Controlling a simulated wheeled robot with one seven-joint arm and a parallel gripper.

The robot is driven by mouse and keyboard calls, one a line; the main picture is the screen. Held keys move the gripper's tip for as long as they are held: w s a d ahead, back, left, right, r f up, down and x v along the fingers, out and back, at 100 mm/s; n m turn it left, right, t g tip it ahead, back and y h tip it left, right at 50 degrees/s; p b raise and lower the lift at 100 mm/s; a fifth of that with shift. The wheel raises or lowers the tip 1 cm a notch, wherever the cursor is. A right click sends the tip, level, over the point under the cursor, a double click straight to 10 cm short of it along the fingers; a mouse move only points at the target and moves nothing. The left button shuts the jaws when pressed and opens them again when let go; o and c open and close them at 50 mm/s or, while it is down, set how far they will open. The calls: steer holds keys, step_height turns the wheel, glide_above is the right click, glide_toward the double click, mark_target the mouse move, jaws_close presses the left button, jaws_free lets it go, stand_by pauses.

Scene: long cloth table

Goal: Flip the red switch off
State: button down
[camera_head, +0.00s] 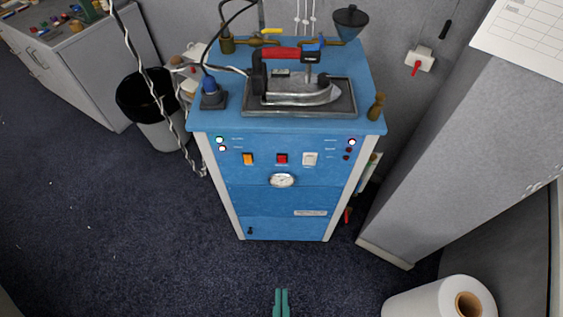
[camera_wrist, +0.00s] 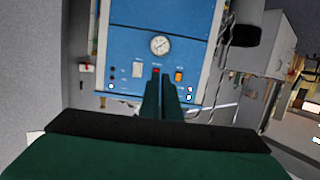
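The red switch (camera_head: 282,158) sits on the front of the blue cabinet (camera_head: 277,202), between an orange switch (camera_head: 248,158) and a white switch (camera_head: 310,158). In the wrist view the cabinet appears upside down and the red switch (camera_wrist: 156,70) shows just beyond my fingertips. Whether it is on or off is too small to tell. My gripper (camera_head: 282,291) is at the bottom of the head view, well apart from the cabinet. Its two green fingers (camera_wrist: 158,78) lie close together with nothing between them.
A round gauge (camera_head: 282,180) is below the switches. An iron (camera_head: 295,90) rests in a tray on the cabinet top. A black bin (camera_head: 148,98) stands left, a grey partition (camera_head: 445,135) right, and a white roll (camera_head: 420,300) at the lower right. The carpet before the cabinet is clear.

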mark_target(282, 159)
steer(key=w+r+n+t, duration=0.1)
steer(key=w+n+t, duration=0.3)
steer(key=w+n, duration=1.3)
steer(key=w, duration=0.4)
steer(key=shift+w+a+r+n, duration=0.2)
steer(key=shift+r+n, duration=0.05)
steer(key=shift+n, duration=0.05)
steer(key=w, duration=0.4)
steer(key=w+r, duration=0.1)
steer(key=w, duration=0.9)
steer(key=shift+d+r, duration=0.15)
steer(key=shift+r, duration=0.2)
